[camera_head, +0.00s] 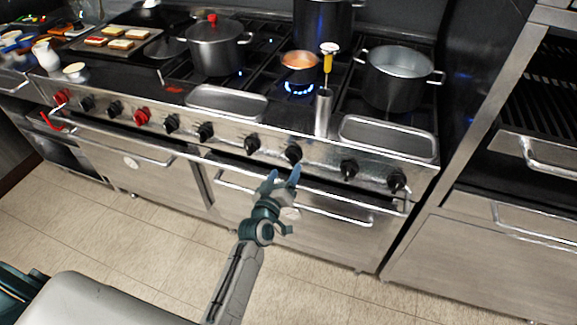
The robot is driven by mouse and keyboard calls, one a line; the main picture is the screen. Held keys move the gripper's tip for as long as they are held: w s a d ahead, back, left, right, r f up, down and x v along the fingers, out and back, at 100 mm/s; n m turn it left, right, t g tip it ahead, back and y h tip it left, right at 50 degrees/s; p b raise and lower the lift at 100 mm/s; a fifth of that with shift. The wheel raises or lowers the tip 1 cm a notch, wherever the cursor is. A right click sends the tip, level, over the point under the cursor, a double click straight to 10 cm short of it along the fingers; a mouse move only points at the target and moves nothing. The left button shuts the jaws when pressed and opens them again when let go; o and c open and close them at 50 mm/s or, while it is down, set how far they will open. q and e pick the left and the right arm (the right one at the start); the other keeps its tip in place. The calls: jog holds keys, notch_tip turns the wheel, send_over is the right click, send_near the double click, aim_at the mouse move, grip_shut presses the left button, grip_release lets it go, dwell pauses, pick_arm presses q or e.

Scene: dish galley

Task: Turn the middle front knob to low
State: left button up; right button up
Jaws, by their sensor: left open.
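A row of knobs runs along the stove's steel front panel (228,143). Most are black and two are red. Near my gripper are a black knob (293,154) and, to its left, another black knob (252,144). Two more black knobs, one (349,169) and another (396,181), are farther right. My left gripper (283,174) is open and empty, its blue fingertips pointing up just below the nearest knob. I cannot tell whether they touch it. The knobs' settings are too small to read. My right gripper is not in view.
An oven handle bar (335,215) runs below the knobs. The tiled floor in front is clear.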

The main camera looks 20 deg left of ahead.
pick_arm(q)
jog(key=shift+s+a+b, duration=0.1)
jog(key=shift+s+b, duration=0.55)
jog(key=shift+s, duration=2.2)
jog(key=s+a+f+m+g, duration=0.1)
jog(key=s+f+g, duration=0.3)
jog(key=f, duration=0.8)
jog(key=s+a+f+m+g, duration=0.15)
jog(key=s+f, duration=0.35)
jog(key=f, duration=0.7)
jog(key=s+f+m+g, duration=0.25)
jog(key=s+f, duration=0.25)
jog(key=f, duration=0.6)
jog(key=s+a+f+g, duration=0.3)
jog(key=s+f, duration=0.3)
jog(key=s, duration=0.4)
jog(key=s+a+f+m+g+y, duration=0.1)
jog(key=s+a+f+g, duration=0.1)
jog(key=s+f, duration=0.4)
jog(key=s+a+f+m+g, duration=0.1)
jog(key=s+a+f+g, duration=0.2)
jog(key=s+f, duration=0.4)
jog(key=s+a, duration=0.1)
jog(key=s, duration=0.7)
jog(key=shift+s+g, duration=0.3)
jog(key=shift+s, duration=0.1)
